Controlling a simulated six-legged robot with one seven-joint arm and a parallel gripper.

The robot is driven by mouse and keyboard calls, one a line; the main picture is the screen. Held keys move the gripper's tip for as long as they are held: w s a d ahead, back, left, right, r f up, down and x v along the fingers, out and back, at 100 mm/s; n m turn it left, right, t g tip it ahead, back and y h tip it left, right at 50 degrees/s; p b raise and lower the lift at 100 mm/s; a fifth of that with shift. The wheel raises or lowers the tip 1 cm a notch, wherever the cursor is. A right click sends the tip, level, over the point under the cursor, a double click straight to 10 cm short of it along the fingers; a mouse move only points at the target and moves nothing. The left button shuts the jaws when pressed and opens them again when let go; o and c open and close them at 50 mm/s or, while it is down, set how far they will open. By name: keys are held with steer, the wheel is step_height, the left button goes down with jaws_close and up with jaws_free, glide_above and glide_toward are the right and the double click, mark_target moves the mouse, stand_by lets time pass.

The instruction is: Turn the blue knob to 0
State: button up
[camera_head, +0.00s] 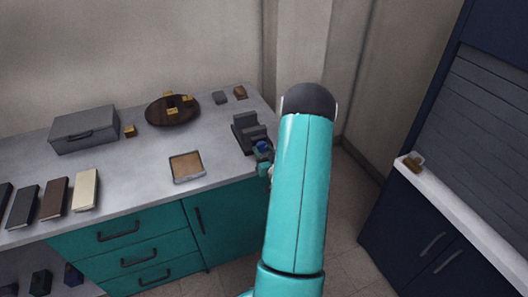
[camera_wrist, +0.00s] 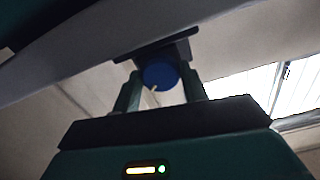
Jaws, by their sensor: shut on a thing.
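The blue knob (camera_wrist: 160,74) shows in the wrist view between my gripper's two fingers, with a pale pointer mark near its lower left. It sits on a dark block-like device (camera_head: 246,130) at the counter's right end in the head view, where the knob (camera_head: 262,147) is small. My gripper (camera_wrist: 164,90) is shut on the knob, one finger on each side. In the head view my teal arm hides most of the gripper. I cannot read any number or scale around the knob.
The grey counter (camera_head: 135,178) holds a grey case (camera_head: 83,130), a round dark tray (camera_head: 158,117) with several yellowish pieces, a square tray (camera_head: 186,180) and several book-like blocks (camera_head: 86,190). A navy cabinet (camera_head: 425,235) stands at right, with open floor between.

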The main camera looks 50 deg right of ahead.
steer(key=n, duration=0.5)
steer(key=shift+n, duration=0.4)
steer(key=n, duration=0.4)
steer(key=shift+s+f+n, duration=0.1)
steer(key=shift+s+n, duration=0.05)
steer(key=shift+n, duration=0.25)
steer(key=o, duration=1)
steer(key=v, duration=1.3)
steer(key=shift+s+a, duration=0.15)
steer(key=shift+s, duration=0.15)
steer(key=shift+w, duration=0.1)
